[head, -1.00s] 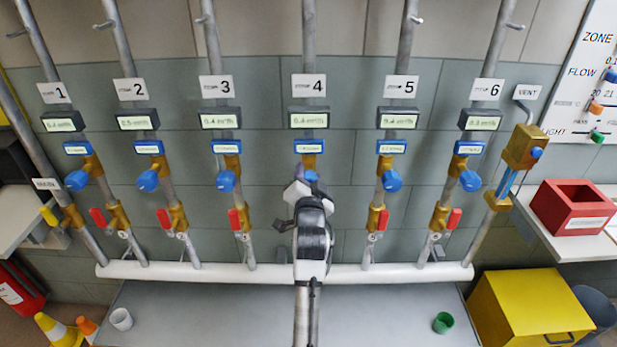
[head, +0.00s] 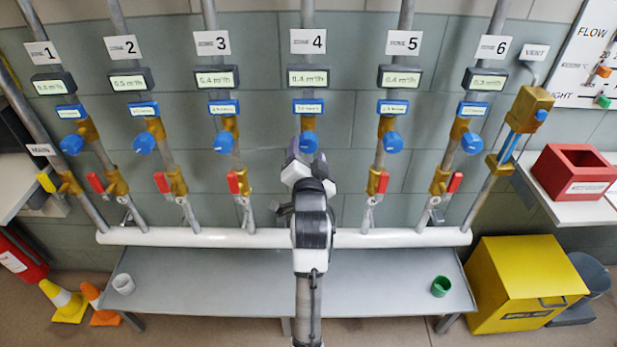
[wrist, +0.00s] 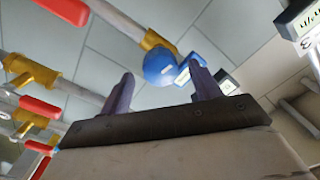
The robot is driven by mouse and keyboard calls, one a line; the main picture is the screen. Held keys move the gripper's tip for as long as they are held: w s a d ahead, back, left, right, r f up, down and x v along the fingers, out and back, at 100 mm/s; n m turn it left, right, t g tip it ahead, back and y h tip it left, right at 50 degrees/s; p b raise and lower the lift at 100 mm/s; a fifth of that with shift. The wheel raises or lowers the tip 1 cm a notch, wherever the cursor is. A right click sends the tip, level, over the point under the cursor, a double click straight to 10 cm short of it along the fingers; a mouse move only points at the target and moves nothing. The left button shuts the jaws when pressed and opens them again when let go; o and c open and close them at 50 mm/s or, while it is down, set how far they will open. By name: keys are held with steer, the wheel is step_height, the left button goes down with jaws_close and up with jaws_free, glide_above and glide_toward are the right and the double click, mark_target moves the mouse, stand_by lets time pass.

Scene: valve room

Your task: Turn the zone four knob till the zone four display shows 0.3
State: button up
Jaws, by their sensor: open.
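The blue zone four knob (head: 308,142) sits on its pipe under a blue tag (head: 308,107) in the head view. The zone four display (head: 308,78) above it appears to read 0.4 m³/h. My gripper (head: 306,160) is open and empty, in front of and just below the knob in the picture. Its fingers also show in the wrist view (wrist: 162,88), spread apart. There a blue knob (wrist: 161,66), apparently zone four's, lies beyond and between the fingertips, with no clear contact. The brass fitting is partly hidden by my gripper in the head view.
The zone three knob (head: 223,143) and zone five knob (head: 393,143) stand either side. Red valve handles (head: 238,181) stick out lower on the pipes. A white horizontal pipe (head: 180,236) runs above a grey bench (head: 200,290), mostly clear, with a green cup (head: 441,286).

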steer(key=s+b, duration=0.1)
steer(key=s, duration=0.6)
steer(key=shift+s, duration=0.25)
